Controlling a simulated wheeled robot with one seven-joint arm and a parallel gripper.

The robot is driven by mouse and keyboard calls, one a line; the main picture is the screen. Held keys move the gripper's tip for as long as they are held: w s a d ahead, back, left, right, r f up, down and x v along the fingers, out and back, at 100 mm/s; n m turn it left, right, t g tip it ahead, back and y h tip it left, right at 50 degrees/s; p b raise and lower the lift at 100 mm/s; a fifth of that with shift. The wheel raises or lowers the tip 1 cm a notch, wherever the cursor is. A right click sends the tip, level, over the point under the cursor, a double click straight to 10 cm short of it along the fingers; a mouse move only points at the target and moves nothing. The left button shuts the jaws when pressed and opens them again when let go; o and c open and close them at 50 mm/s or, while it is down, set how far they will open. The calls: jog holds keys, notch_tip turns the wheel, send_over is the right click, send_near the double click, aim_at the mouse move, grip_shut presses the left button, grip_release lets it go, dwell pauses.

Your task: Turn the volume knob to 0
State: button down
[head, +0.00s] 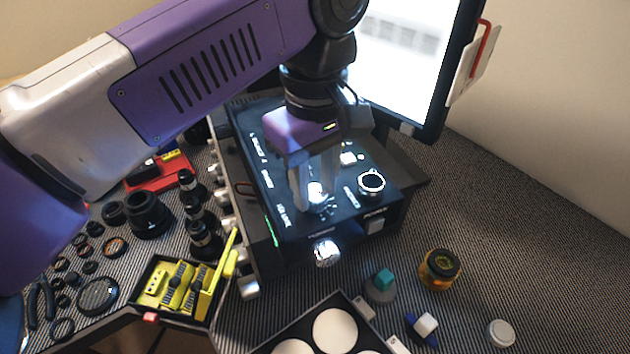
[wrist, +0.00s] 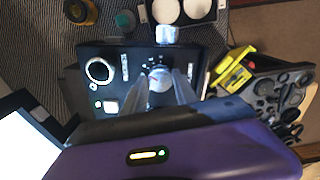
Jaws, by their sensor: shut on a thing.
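The volume knob (head: 317,190) is a small bright silver knob on the top panel of a black box-shaped device (head: 290,225). White tick marks surround it, and the panel has white lettering too small to read. My gripper (head: 316,205) points down from above with its fingers on either side of the knob, shut on it. In the wrist view the knob (wrist: 160,79) shows between the two grey fingertips (wrist: 161,88). A small red mark shows on the knob, but I cannot tell which number it points to.
A silver knob (head: 326,252) protrudes at the front. A bright monitor (head: 405,50) stands behind. Lens parts and a yellow-tool tray (head: 150,270) lie left; an amber jar (head: 440,270) stands right.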

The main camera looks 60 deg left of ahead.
jog(key=shift+n, duration=0.3)
jog(key=n, duration=0.5)
jog(key=shift+p, duration=0.3)
jog(key=n, duration=0.6)
jog(key=shift+a+n, duration=0.1)
jog(key=shift+n, duration=0.3)
jog(key=n, duration=0.6)
jog(key=shift+p, duration=0.35)
jog(key=n, duration=0.5)
jog(key=shift+n, duration=0.4)
jog(key=c, duration=1)
grip_release()
jog(key=shift+o, duration=0.2)
